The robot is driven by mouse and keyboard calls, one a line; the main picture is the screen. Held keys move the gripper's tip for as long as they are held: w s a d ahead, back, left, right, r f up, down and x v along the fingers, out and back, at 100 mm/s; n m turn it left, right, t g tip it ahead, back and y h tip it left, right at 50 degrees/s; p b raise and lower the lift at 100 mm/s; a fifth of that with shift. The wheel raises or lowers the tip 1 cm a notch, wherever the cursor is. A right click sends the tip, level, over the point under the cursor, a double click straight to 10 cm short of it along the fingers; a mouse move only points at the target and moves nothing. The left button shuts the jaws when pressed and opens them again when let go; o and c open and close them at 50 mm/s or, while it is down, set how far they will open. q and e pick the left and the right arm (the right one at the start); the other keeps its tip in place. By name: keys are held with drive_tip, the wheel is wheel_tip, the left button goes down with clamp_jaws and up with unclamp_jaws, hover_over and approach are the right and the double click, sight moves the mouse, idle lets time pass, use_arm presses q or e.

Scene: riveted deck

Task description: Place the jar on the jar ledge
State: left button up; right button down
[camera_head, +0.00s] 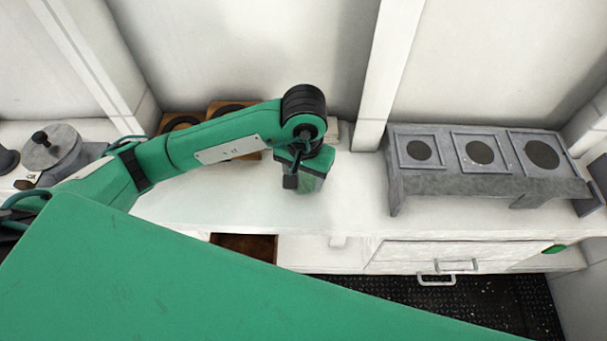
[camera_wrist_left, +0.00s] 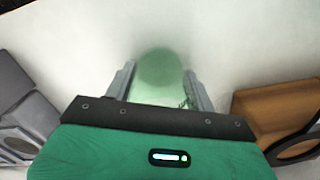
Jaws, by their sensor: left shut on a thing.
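My left gripper (camera_head: 303,168) is above the white counter, left of its middle, and points down. It is shut on a pale green, see-through jar (camera_head: 312,184). In the left wrist view the jar (camera_wrist_left: 158,72) sits between the two grey fingers, its lower part hidden by the gripper body. I cannot tell how far the jar is above the counter. A grey raised ledge (camera_head: 465,181) stands to the right, apart from the gripper. Its top has three square frames with dark round discs. I cannot tell for sure that it is the jar ledge. My right gripper is out of view.
Wooden blocks with dark rings (camera_head: 180,122) stand behind my left arm. A grey lidded pot (camera_head: 52,148) is at the far left. A white upright post (camera_head: 385,75) rises behind the counter. The white counter (camera_head: 355,200) is clear between gripper and grey ledge. A drawer (camera_head: 420,252) is below.

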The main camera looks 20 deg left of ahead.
use_arm(q)
drive_tip(key=shift+f, duration=0.15)
drive_tip(key=o, duration=1)
